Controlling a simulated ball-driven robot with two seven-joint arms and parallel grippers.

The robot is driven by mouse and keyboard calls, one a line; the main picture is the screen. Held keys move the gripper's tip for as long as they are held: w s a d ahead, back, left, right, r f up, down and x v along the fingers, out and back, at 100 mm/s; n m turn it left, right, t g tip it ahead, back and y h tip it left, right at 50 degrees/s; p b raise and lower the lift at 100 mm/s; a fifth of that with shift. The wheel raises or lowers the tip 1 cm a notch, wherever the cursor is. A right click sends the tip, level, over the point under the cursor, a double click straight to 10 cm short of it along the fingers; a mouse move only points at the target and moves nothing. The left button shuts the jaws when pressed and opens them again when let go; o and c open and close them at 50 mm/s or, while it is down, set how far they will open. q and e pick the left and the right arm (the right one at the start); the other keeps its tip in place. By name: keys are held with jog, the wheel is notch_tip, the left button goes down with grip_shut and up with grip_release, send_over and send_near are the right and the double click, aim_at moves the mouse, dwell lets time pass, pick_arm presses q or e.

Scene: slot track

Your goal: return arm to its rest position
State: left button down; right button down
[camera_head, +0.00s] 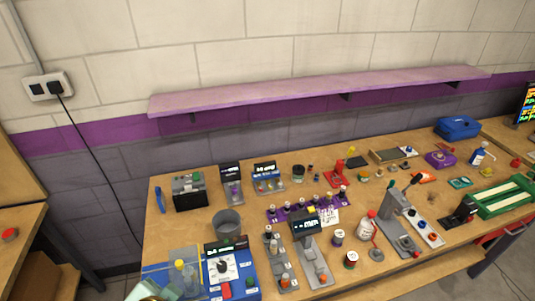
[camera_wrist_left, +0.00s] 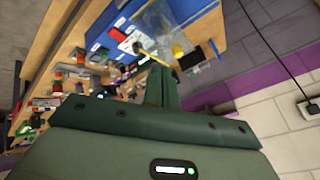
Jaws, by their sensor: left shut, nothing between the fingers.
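My left gripper (camera_wrist_left: 162,84) shows in the left wrist view as a dark green body with its fingers together and nothing between them. It points toward the table's front left area, near the blue tray (camera_wrist_left: 205,25). In the head view a pale green part at the bottom left edge, over the blue tray (camera_head: 158,266), looks like part of my left arm; its fingers cannot be made out there. My right gripper is in neither view.
A wooden table (camera_head: 190,228) holds a blue control box (camera_head: 229,267), a grey bin (camera_head: 227,222), a black box (camera_head: 189,192) and several small devices. A purple shelf (camera_head: 320,88) runs along the wall above. A side table (camera_head: 18,222) stands at the left, across a floor gap.

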pick_arm(q)
jog(key=s+a+r+y, duration=0.2)
jog(key=s+a+y, duration=0.3)
jog(key=a, duration=0.5)
jog(key=s+d+f+g+h+b, duration=0.2)
jog(key=f+b, duration=0.2)
jog(key=f, duration=1.3)
jog(key=s+d+f+g+h+b, duration=0.2)
jog(key=s+d+f+b, duration=0.1)
jog(key=f, duration=1.4)
jog(key=s+f+n+g+h+b, duration=0.1)
jog(key=s+f+n+g+b, duration=0.2)
jog(key=s+f, duration=1.6)
notch_tip(320, 180, down, 3)
jog(key=b, duration=0.3)
jog(key=shift+s+n+h, duration=0.25)
jog(key=shift+n+h, duration=0.05)
jog(key=shift+h, duration=0.1)
jog(key=shift+a, duration=0.1)
